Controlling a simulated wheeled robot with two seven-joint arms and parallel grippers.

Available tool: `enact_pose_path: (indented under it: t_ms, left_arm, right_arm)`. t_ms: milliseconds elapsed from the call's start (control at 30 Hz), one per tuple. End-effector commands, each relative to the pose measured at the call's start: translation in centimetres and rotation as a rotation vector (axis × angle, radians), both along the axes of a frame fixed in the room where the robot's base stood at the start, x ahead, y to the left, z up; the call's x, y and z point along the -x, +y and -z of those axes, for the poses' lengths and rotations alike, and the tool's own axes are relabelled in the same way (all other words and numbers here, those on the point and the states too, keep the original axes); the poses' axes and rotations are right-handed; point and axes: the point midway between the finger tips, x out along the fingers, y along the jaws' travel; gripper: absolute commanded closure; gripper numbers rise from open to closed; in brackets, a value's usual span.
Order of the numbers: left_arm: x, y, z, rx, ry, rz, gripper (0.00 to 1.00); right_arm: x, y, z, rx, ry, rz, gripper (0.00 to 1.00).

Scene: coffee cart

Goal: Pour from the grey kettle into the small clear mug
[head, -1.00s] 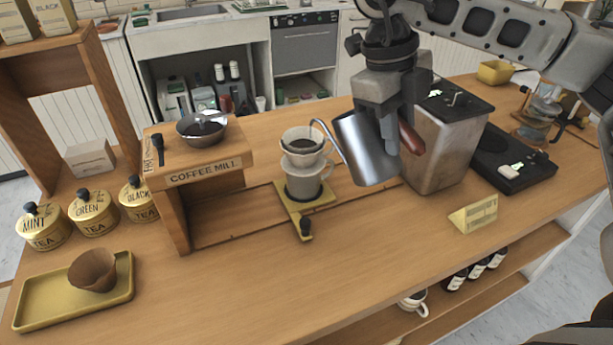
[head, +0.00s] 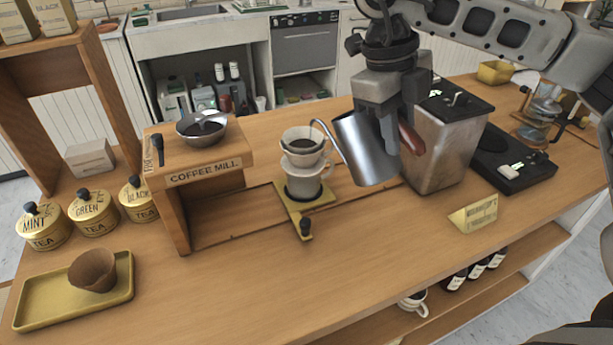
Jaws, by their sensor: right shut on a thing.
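The grey kettle (head: 364,150) is held in the air, tilted, by my right gripper (head: 406,138), which is shut on its brown handle (head: 411,139). Its thin curved spout (head: 325,132) reaches left, with the tip just above the dripper. A pale dripper (head: 302,152) with dark contents sits on top of a small pale, translucent-looking mug (head: 303,183). This mug stands on a yellow stand (head: 318,198) on the counter. I cannot tell whether water is leaving the spout, and the mug's inside is hidden. My left gripper is not in view.
A wooden coffee mill stand (head: 200,165) with a metal bowl (head: 201,128) is left of the dripper. A metal bin (head: 440,145) and a black scale (head: 510,165) are at the right. Tea tins (head: 93,212) and a yellow tray (head: 60,310) are at the left.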

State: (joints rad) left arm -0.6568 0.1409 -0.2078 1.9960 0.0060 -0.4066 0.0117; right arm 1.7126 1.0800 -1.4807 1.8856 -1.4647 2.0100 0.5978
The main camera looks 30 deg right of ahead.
Motion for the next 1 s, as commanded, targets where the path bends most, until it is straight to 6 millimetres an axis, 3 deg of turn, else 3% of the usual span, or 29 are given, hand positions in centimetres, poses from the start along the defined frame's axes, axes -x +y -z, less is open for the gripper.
enact_pose_path:
  t_ms: [367,1000]
  left_arm:
    - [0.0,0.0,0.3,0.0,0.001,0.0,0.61]
    - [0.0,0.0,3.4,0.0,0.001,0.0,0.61]
  right_arm:
    - [0.0,0.0,0.1,-0.002,-0.007,0.0,1.0]
    - [0.4,-0.2,1.8,-0.034,-0.095,0.001,1.0]
